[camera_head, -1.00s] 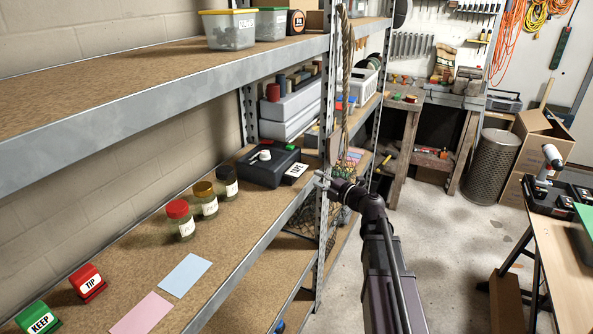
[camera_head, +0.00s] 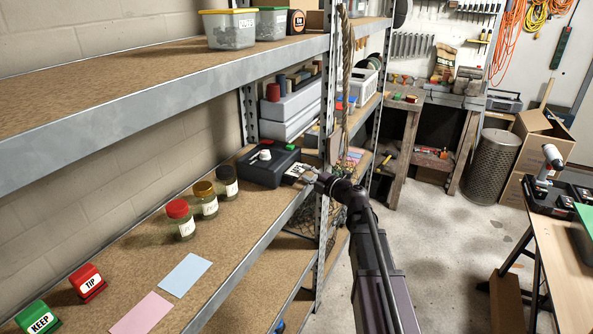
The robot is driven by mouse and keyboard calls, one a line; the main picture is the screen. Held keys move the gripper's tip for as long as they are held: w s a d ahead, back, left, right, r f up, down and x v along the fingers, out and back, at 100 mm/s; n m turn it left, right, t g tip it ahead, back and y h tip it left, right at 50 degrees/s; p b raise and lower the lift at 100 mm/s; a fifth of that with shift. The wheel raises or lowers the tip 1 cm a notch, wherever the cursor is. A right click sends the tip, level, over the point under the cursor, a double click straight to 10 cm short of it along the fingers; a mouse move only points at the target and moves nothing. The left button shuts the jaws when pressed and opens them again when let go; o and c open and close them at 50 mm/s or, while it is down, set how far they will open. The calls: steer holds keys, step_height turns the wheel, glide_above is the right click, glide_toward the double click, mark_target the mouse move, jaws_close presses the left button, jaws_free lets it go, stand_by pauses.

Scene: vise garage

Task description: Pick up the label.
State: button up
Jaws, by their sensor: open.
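A white label (camera_head: 293,170) with dark print sticks out at the right end of a black box-like device (camera_head: 262,168), which has a white knob and stands on the middle shelf. My gripper (camera_head: 308,178) is open at the shelf's front edge, right beside the label. It covers the label's right part in this view. Whether the fingers touch the label or straddle it cannot be told.
Three jars (camera_head: 207,200) stand left of the device. A blue card (camera_head: 185,274), a pink card (camera_head: 141,314), a red TIP block (camera_head: 88,283) and a green KEEP block (camera_head: 38,317) are nearer. A metal shelf post (camera_head: 322,235) and a hanging rope (camera_head: 346,75) are close to my gripper.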

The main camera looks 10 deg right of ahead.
steer(key=shift+w+a, duration=0.4)
steer(key=shift+w, duration=0.15)
jaws_close()
